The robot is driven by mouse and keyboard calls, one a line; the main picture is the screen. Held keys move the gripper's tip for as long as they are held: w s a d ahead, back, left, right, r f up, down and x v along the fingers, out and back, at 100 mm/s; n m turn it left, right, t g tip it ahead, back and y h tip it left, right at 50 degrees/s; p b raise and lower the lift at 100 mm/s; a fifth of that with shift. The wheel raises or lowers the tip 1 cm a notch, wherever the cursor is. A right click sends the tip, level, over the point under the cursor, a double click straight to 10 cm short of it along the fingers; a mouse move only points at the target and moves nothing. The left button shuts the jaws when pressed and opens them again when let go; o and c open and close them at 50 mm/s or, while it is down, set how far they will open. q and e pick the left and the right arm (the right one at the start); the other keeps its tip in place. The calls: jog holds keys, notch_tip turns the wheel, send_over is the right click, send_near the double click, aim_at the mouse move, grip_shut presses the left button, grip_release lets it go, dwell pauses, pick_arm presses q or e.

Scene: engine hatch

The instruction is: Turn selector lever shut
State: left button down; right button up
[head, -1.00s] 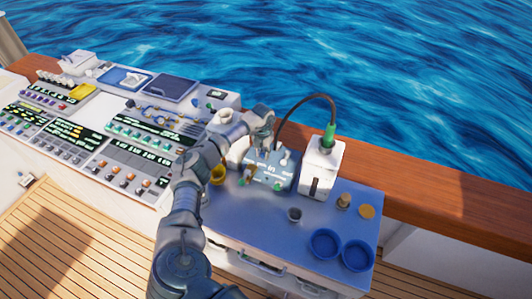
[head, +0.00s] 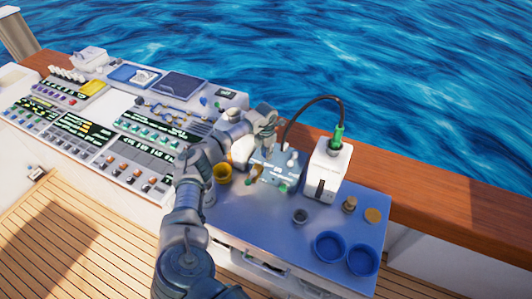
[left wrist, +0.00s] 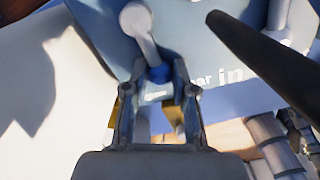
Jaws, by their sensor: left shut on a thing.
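A blue-grey selector box (head: 282,170) with white lettering stands at the back of the blue bench top. My left gripper (head: 264,148) reaches down over its left part from above. In the left wrist view, the box face (left wrist: 225,45) fills the upper part. A pale grey lever (left wrist: 143,38) with a round end runs down between the jaws of my left gripper (left wrist: 155,95). The jaws are shut on the lever, and its lower end is partly hidden by them. My right gripper is in neither view.
A white box (head: 327,170) with a green plug (head: 338,136) and black cable stands right of the selector box. A control console (head: 110,130) lies left.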

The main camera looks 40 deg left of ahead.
pick_arm(q)
jog(key=shift+a, duration=0.1)
jog(key=c, duration=0.9)
grip_release()
jog(key=shift+r, duration=0.1)
notch_tip(320, 180, up, 12)
jog(key=shift+a+f, duration=0.1)
jog(key=shift+f, duration=0.05)
